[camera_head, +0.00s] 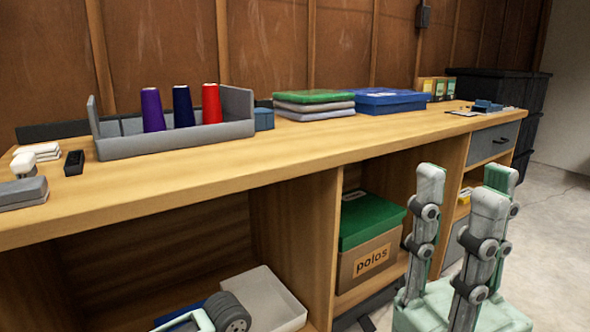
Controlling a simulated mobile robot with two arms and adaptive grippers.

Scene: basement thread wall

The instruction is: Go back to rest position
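My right gripper (462,188) is at the lower right of the head view, its pale green-grey fingers pointing up. The fingers stand apart with nothing between them, so it is open and empty. It appears in front of the workbench's (300,146) right part, and I see no contact with the bench. On the bench, a grey tray (180,140) holds a purple thread cone (152,110), a dark blue cone (183,108) and a red cone (211,104), all standing.
A green-lidded "polos" box (370,240) sits in the open cubby beside my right gripper. Black crates (490,85) stand far right. Concrete floor (560,220) is clear to the right.

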